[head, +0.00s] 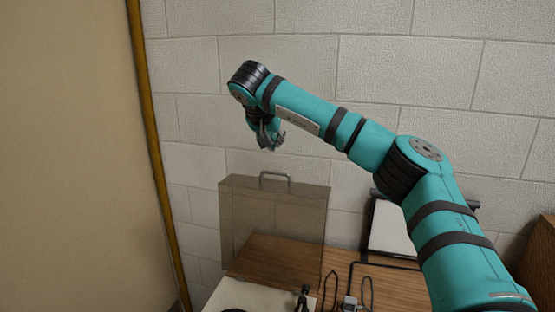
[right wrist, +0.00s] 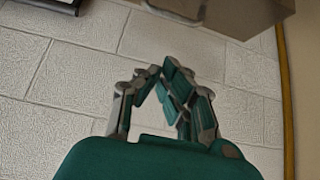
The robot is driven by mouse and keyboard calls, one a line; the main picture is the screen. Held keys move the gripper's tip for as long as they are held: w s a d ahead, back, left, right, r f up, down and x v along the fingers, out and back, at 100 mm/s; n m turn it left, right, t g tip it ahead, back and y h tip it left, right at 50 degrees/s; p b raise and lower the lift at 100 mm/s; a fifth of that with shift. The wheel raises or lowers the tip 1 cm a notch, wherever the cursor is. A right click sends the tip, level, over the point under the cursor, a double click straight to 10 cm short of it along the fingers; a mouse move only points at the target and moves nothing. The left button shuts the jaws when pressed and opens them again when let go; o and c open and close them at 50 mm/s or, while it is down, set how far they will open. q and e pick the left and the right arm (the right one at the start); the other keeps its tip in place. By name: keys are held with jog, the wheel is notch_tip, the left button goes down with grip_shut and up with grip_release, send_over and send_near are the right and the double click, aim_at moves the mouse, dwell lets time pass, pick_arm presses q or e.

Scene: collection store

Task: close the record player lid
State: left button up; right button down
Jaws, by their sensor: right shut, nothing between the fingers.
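The record player lid (head: 273,222) is a see-through brownish panel with a metal handle (head: 275,175) on its top edge. It stands open, upright behind the pale record player base (head: 262,297), which the lower picture edge cuts off. My right gripper (head: 270,142) is above the lid handle and apart from it, against the wall. In the right wrist view my right gripper (right wrist: 157,74) is shut and empty. Part of the lid (right wrist: 240,14) and the handle (right wrist: 178,14) show at the top there, beyond the fingertips. My left gripper is not in view.
A white brick wall (head: 190,60) stands close behind. The wooden table top (head: 395,290) carries dark cables (head: 365,290) and a black-framed pale item (head: 390,232) at right. A beige panel with a yellow edge (head: 150,130) borders the left.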

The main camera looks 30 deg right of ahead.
jog(key=p, duration=0.6)
send_over(276, 182)
jog(key=f, duration=0.7)
jog(key=shift+d+f, duration=0.1)
jog(key=shift+d, duration=0.1)
jog(key=shift+s+a, duration=0.1)
jog(key=shift+s, duration=0.05)
jog(key=shift+f, duration=0.15)
jog(key=shift+a, duration=0.1)
